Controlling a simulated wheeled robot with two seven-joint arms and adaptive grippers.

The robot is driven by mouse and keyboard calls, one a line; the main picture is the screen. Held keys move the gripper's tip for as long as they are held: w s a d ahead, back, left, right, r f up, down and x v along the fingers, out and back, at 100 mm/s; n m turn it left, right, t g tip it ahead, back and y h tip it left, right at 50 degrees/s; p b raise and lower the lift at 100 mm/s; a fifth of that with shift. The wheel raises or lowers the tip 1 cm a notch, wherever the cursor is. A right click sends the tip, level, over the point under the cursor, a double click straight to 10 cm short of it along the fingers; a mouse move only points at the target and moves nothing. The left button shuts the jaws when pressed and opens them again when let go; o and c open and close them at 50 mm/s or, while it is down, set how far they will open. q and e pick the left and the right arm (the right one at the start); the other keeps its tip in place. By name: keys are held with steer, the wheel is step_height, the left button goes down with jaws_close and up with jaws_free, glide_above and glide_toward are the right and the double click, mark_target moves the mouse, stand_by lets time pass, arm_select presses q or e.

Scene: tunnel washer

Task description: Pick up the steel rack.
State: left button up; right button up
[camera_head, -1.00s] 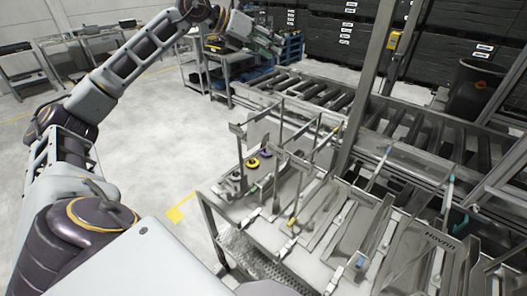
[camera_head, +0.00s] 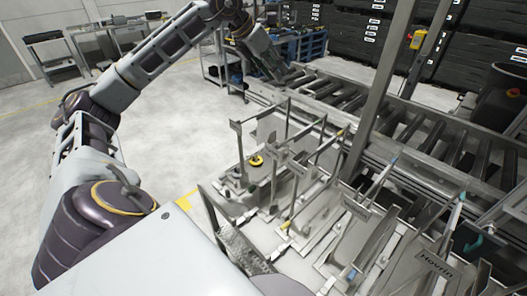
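A grey metal rack-like frame (camera_head: 289,117) with thin upright posts and crossbars stands on the steel work table (camera_head: 212,222), right of centre. Several similar metal frames and plates stand beside it, so I cannot tell for certain which one is the steel rack. My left arm arches from the left edge over the top. Its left gripper (camera_head: 281,74) points downward near the far left end of the roller conveyor, behind and apart from the frame. The fingers are small and dark, so their opening is unclear. My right gripper is not in view.
A roller conveyor (camera_head: 345,98) runs behind the table. A tall metal post (camera_head: 385,85) rises between them. A yellow disc (camera_head: 256,160) lies on the table near the frame. A dark bin (camera_head: 500,97) stands at the right. The floor at left is open.

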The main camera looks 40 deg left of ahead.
mark_target(266, 110)
arm_select(q)
steer(key=s+a+f+n+g+y, duration=0.1)
steer(key=s+a+f+g+y, duration=0.1)
steer(key=s+a+f, duration=0.1)
steer(key=shift+s+a+g, duration=0.4)
steer(key=shift+s, duration=0.4)
steer(key=x, duration=0.8)
steer(key=shift+w+f, duration=0.15)
steer(key=shift+f, duration=0.15)
steer(key=shift+s+d+x, duration=0.15)
steer(key=shift+x, duration=0.75)
steer(key=shift+s+d+x, duration=0.1)
steer(key=shift+d+x, duration=0.05)
steer(key=shift+x, duration=0.75)
steer(key=shift+p+x, duration=0.4)
steer(key=shift+x, duration=0.45)
